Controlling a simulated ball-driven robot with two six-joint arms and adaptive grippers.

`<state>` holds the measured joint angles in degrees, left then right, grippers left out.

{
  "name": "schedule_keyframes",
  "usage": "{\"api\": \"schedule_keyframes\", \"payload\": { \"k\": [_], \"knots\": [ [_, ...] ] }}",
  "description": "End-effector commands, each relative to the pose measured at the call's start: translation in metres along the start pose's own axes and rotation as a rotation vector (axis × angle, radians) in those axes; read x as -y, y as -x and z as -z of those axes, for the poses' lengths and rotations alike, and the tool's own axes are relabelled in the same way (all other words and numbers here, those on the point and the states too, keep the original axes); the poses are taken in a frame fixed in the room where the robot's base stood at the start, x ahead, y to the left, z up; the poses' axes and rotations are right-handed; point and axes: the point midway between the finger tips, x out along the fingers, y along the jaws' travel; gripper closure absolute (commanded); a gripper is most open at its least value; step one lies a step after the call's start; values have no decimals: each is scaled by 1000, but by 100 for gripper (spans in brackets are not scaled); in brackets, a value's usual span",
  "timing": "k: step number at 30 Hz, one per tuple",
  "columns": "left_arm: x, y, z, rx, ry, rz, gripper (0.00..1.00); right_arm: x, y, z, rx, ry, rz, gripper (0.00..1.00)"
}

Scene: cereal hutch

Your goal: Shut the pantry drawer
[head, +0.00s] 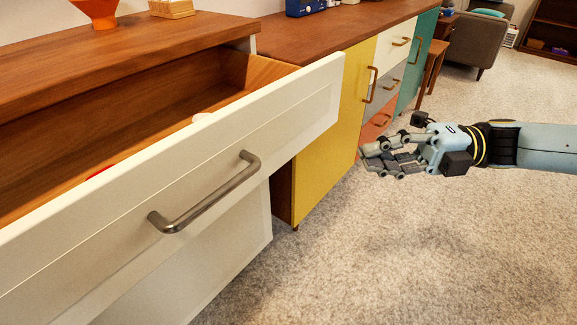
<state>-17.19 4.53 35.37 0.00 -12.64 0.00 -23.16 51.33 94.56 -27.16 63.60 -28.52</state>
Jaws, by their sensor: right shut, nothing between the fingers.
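The pantry drawer (290,120) has a cream front and is pulled out from the wooden-topped cabinet, so its wooden inside shows. Its dark metal bar handle (205,195) is on the front face. A small white thing and a red thing show partly inside, mostly hidden by the front panel. My right gripper (368,160) is shut and empty. It is in the air to the right of the drawer's right end, apart from it. My left gripper is not in view.
A second cabinet with a yellow door (335,145) and several coloured drawers stands beyond the drawer. The carpet (430,250) in front is clear. A grey armchair (477,40) stands farther back.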

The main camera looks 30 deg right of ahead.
Motion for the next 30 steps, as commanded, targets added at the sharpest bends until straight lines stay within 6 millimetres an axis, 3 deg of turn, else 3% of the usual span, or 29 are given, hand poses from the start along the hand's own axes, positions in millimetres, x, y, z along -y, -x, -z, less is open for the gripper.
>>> {"api": "schedule_keyframes", "payload": {
  "k": [5,16,21,30],
  "knots": [
    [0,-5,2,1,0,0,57,-1,-22,0,3,1,-8,100],
    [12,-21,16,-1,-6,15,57,-1,-100,-2,7,0,-10,100],
    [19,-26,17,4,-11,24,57,-1,-117,-21,8,-1,-7,100],
    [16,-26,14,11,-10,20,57,-2,-126,-30,6,-3,-4,100]
  ]
}}
